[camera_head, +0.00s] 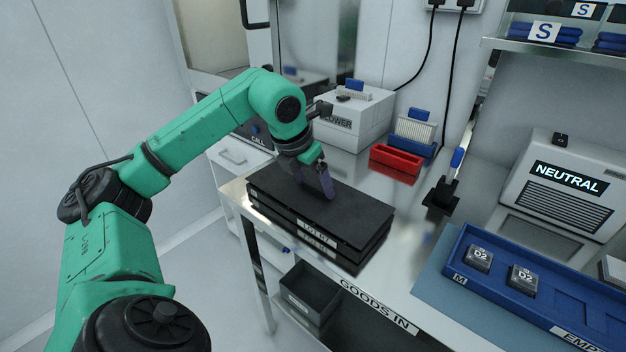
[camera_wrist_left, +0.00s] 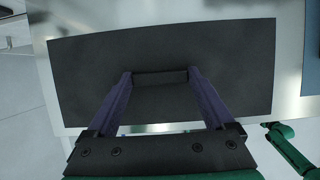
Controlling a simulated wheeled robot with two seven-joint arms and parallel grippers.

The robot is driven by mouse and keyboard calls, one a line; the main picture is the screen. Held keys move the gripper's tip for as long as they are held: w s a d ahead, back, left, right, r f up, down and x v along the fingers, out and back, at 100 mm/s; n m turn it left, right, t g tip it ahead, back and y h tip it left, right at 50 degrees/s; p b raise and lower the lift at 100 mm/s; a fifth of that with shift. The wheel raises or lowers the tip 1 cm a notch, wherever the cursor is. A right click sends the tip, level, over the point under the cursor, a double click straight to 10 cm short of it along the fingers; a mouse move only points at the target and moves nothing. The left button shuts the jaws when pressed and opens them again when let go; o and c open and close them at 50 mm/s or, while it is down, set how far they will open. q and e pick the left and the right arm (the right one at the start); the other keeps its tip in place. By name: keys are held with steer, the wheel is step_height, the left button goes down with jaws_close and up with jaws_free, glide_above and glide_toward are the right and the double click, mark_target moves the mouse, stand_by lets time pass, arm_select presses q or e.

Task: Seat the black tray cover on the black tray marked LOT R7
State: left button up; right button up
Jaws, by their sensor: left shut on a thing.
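The black tray cover (camera_head: 350,212) is a flat dark plate on top of a stack of black trays (camera_head: 372,254) on the metal bench. It fills most of the left wrist view (camera_wrist_left: 235,60). My left gripper (camera_head: 327,192) points down at the middle of the cover. Its two purple fingers (camera_wrist_left: 160,76) are shut on the raised bar at the cover's centre. I cannot tell whether any gap lies under the cover. My right gripper is out of view.
A red bin (camera_head: 397,160) and a white box (camera_head: 352,118) stand behind the stack. A black stand with a blue handle (camera_head: 452,170) is to the right. A blue tray (camera_head: 497,290) with chips and the NEUTRAL unit (camera_head: 562,188) lie further right.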

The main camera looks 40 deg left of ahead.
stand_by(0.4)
arm_select(q)
steer(key=shift+p, duration=0.3)
stand_by(0.3)
steer(key=shift+f+b, duration=0.65)
steer(key=shift+f, duration=0.05)
stand_by(0.7)
stand_by(0.4)
steer(key=o, duration=1.2)
steer(key=shift+c, duration=0.2)
